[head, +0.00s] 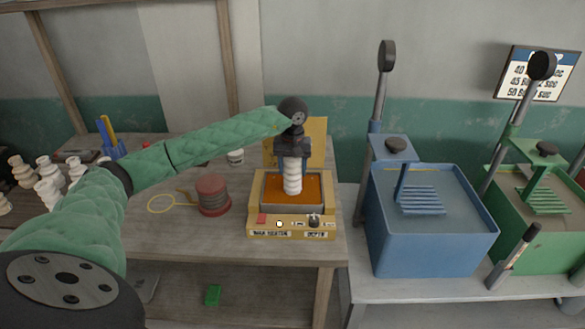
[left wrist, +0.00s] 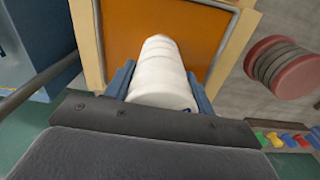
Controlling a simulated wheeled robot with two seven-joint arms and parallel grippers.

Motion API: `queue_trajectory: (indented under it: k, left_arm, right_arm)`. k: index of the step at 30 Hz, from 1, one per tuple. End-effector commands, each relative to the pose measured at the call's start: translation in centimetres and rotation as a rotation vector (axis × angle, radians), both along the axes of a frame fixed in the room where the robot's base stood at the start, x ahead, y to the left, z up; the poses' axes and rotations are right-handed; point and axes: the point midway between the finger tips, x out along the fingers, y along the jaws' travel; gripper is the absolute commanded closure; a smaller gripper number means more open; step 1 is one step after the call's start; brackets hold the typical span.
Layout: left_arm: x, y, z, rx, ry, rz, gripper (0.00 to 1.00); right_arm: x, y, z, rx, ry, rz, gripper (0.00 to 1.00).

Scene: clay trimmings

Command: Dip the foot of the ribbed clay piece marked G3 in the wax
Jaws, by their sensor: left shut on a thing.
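My left gripper (head: 293,158) is shut on a white ribbed clay piece (head: 292,180), which hangs upright below it. The piece is over the orange wax (head: 309,188) in the yellow wax heater (head: 262,217). Its lower end is in front of the wax pan; I cannot tell whether it touches the wax. In the left wrist view the clay piece (left wrist: 160,75) sits between the blue fingers (left wrist: 160,92), with the wax (left wrist: 180,28) beyond it. No G3 mark can be read on it. My right gripper does not show.
Several white ribbed pieces (head: 49,178) stand at the table's left. A red spool (head: 212,196) and a yellow loop tool (head: 161,203) lie left of the heater. A blue tank (head: 433,230) and a green tank (head: 540,230) stand at right.

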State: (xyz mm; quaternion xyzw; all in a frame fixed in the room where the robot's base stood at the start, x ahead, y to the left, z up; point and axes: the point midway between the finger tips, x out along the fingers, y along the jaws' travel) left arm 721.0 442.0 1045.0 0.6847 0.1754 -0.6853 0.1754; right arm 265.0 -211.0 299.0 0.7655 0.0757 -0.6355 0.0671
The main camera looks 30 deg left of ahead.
Motion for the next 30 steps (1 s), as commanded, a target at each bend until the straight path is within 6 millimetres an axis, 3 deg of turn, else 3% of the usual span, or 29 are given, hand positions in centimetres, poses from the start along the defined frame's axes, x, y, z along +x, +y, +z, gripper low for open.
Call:
queue_trajectory:
  k: [30]
  left_arm:
    - [0.03, 0.01, -0.78, 0.000, -0.001, 0.000, 0.88]
  right_arm:
    - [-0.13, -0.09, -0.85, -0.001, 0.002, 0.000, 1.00]
